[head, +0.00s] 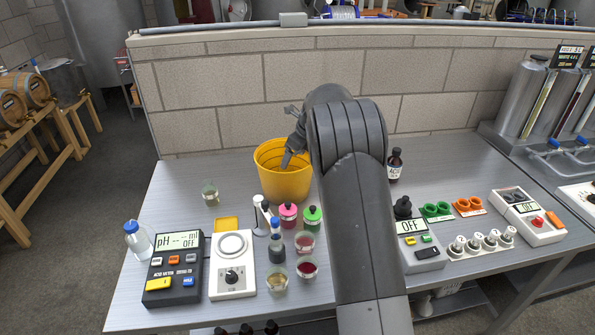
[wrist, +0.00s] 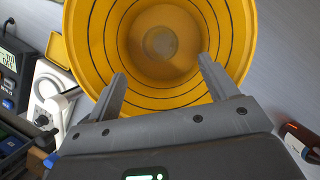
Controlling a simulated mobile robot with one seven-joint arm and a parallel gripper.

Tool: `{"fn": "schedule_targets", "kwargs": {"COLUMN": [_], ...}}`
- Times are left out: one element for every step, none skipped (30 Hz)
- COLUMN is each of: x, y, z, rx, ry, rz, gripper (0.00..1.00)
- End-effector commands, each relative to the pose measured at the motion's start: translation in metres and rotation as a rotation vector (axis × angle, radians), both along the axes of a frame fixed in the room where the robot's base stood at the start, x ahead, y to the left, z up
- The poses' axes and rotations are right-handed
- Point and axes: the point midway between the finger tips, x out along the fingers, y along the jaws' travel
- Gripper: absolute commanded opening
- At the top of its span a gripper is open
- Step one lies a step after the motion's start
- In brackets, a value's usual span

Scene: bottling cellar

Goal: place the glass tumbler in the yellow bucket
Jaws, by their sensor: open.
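The yellow bucket (head: 284,185) stands on the grey bench near the back wall. In the wrist view the bucket (wrist: 90,40) fills the upper middle, seen from above. A clear round thing (wrist: 160,42), which looks like the glass tumbler, shows at the bucket's bottom; whether it stands upright is hard to tell. My gripper (wrist: 163,82) is open, with its fingers apart and nothing between them, over the bucket's mouth. In the head view my gripper (head: 288,155) shows at the bucket's rim, partly hidden by my arm.
Small glasses with pale (head: 210,193) and red (head: 306,268) liquid stand left and in front of the bucket. A pH meter (head: 174,268), a white stirrer (head: 233,265) and capped bottles (head: 312,218) crowd the bench front. A dark bottle (head: 394,166) stands right of my arm.

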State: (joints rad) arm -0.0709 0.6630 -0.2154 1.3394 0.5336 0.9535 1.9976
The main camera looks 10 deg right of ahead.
Motion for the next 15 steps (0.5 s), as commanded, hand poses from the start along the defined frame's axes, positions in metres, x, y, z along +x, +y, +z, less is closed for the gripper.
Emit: {"fn": "schedule_targets", "kwargs": {"x": [-0.003,-0.005,-0.01,-0.014,-0.019,-0.027,-0.034,-0.042,-0.053,-0.061,-0.071,-0.084,-0.094,-0.104,-0.118], "y": [-0.001,-0.001,-0.002,-0.002,-0.003,-0.003,-0.004,-0.004,-0.004,-0.005,-0.005,-0.006,-0.006,-0.006,-0.006], "z": [0.006,0.01,0.016,0.021,0.028,0.037,0.044,0.052,0.062,0.071,0.079,0.089,0.097,0.103,0.112], "rx": [-0.004,-0.007,-0.015,-0.021,-0.031,-0.045,-0.056,-0.069,-0.088,-0.104,-0.12,-0.144,-0.162,-0.179,-0.204], "ry": [-0.005,-0.011,-0.02,-0.028,-0.039,-0.054,-0.066,-0.079,-0.098,-0.113,-0.129,-0.15,-0.165,-0.18,-0.2], "rz": [0.009,0.021,0.044,0.063,0.088,0.127,0.159,0.195,0.246,0.286,0.327,0.386,0.43,0.476,0.535], "gripper": [0.79,0.79,0.79,0.79,0.79,0.79,0.79,0.79,0.79,0.79,0.79,0.79,0.79,0.79,0.79]}}
